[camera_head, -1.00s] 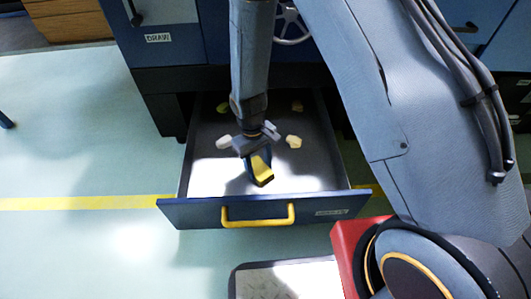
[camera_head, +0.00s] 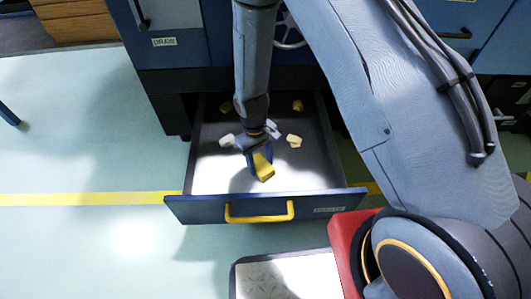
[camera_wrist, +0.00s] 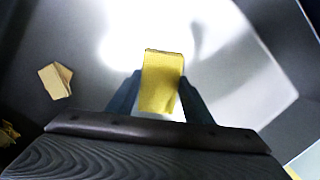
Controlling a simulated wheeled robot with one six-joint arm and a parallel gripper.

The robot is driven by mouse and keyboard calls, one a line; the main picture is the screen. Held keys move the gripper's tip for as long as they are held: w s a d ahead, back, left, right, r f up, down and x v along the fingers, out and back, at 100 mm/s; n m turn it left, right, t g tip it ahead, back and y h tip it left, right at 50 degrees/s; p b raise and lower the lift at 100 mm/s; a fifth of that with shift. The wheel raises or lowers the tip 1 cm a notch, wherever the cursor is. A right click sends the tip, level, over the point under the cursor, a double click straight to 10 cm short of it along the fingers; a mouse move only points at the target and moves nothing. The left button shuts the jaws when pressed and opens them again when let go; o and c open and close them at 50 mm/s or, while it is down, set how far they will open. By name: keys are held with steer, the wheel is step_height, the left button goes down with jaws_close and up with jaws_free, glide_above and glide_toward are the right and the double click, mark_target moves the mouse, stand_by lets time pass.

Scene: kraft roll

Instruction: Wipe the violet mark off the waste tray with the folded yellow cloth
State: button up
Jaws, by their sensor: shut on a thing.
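The folded yellow cloth (camera_head: 263,168) is held between the fingers of my gripper (camera_head: 260,158), inside the open drawer-like waste tray (camera_head: 315,180). In the wrist view the yellow cloth (camera_wrist: 162,80) sits between the two dark fingers of my gripper (camera_wrist: 160,95), and its far end reaches toward the tray floor. I cannot tell whether it touches the floor.
Several pale scraps lie in the tray, one right of my gripper (camera_head: 294,140) and one at the back (camera_head: 298,106). The tray has a blue front with a yellow handle (camera_head: 259,212). Blue cabinets stand behind. A grey plate (camera_head: 285,279) lies on the floor in front.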

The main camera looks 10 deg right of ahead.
mark_target(261, 168)
steer(key=shift+s, duration=0.45)
step_height(261, 168, up, 3)
steer(key=shift+w+d+f+p, duration=0.1)
steer(key=shift+f+p, duration=0.1)
steer(key=shift+p, duration=0.75)
steer(key=shift+a+r+p, duration=0.3)
steer(key=shift+r+p, duration=0.35)
steer(key=shift+r, duration=0.05)
steer(key=shift+r+p, duration=1.65)
steer(key=shift+r, duration=0.3)
